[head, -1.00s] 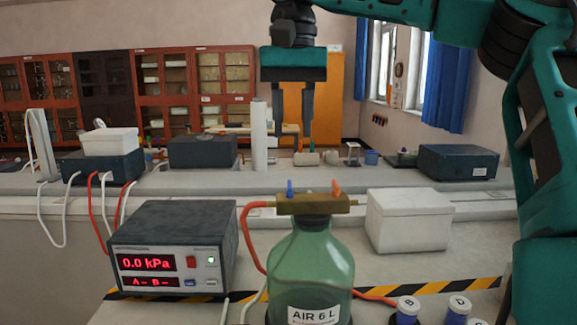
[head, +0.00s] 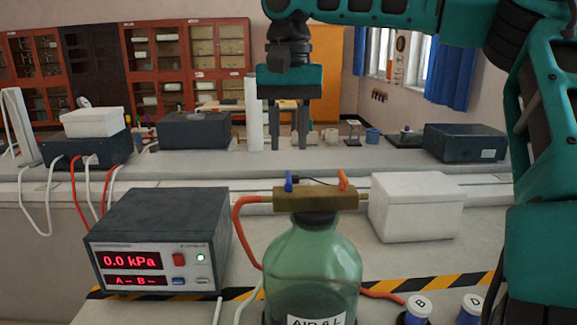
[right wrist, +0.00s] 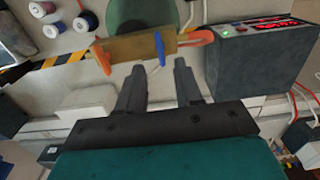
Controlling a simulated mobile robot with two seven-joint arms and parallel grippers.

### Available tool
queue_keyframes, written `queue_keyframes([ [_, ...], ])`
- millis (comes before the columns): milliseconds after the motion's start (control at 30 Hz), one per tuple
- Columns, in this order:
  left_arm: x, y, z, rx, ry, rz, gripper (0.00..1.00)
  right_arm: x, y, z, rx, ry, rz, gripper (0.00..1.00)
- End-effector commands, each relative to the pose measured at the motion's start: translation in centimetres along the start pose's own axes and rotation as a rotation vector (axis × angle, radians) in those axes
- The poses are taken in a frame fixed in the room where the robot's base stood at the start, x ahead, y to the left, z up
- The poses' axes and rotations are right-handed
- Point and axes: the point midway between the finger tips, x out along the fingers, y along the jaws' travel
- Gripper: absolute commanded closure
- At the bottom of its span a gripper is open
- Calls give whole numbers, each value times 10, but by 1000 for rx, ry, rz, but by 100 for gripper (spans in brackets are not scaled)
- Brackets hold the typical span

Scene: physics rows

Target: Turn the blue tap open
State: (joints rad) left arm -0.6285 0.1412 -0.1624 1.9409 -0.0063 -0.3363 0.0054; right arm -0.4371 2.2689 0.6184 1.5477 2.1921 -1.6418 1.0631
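The blue tap (head: 289,181) is a small upright lever on the left part of the brass block (head: 320,199) on top of the green glass bottle (head: 312,260). An orange tap (head: 343,179) stands on the right part of the block. My right gripper (head: 288,146) is open and empty, fingers hanging down above and beyond the block, apart from both taps. In the right wrist view the blue tap (right wrist: 159,48) lies just ahead of the space between the fingertips (right wrist: 168,66). The orange tap (right wrist: 102,57) is to the left there. My left gripper is out of view.
A pressure meter (head: 157,247) reading 0.0 kPa stands left of the bottle. A white box (head: 416,207) stands to the right. An orange hose (head: 243,235) runs from the block. White-capped vials (head: 418,307) are at the front right.

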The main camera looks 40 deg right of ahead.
Motion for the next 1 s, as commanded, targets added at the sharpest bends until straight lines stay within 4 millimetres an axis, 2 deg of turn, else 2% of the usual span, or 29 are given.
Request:
queue_keyframes([
  [100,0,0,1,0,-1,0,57,25,1,1,0,-5,2,65],
  [300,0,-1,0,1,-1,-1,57,52,0,0,1,-3,1,65],
  [467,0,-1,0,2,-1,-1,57,60,0,0,0,0,0,65],
  [733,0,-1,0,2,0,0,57,61,0,0,1,0,0,65],
  [1000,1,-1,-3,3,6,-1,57,61,0,0,1,0,0,91],
])
